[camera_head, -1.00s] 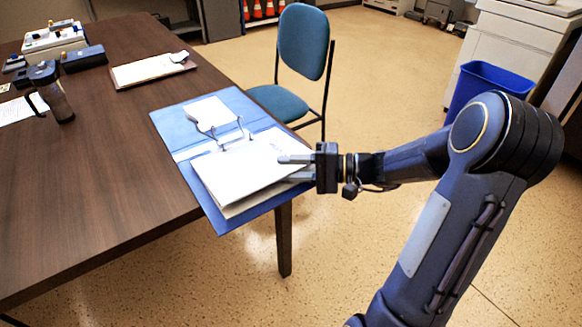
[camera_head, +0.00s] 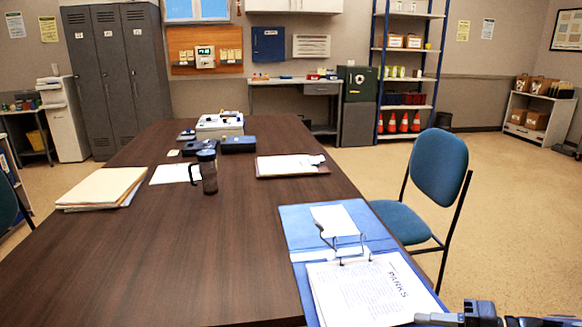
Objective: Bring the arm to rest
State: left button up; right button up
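My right gripper (camera_head: 432,319) shows at the bottom right edge of the head view, partly cut off. A pale finger lies in front of or beside the lower right of the open blue binder (camera_head: 299,232). Whether it touches the pages I cannot tell. The cut-off view hides the gap between the fingers. The binder lies on the table's right edge, with its ring arch standing and printed white pages (camera_head: 365,290) in it. My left gripper is not in view.
The dark wooden table (camera_head: 130,270) holds a dark mug (camera_head: 208,172), a clipboard (camera_head: 288,165), a stack of folders (camera_head: 102,188) and a white device (camera_head: 220,124). A blue chair (camera_head: 438,165) stands right of the table. Open floor lies further right.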

jog(key=s+a+f+n+g+h, duration=0.1)
jog(key=s+a+n+h, duration=0.3)
jog(key=s, duration=0.3)
jog(key=s+a+f+n+h, duration=0.2)
jog(key=s+a+h, duration=0.3)
jog(key=s, duration=0.2)
notch_tip(320, 180, up, 21)
jog(key=p, duration=2)
jog(key=shift+d+f+g+p, duration=0.2)
jog(key=shift+d+g+p, duration=0.1)
jog(key=shift+c, duration=0.3)
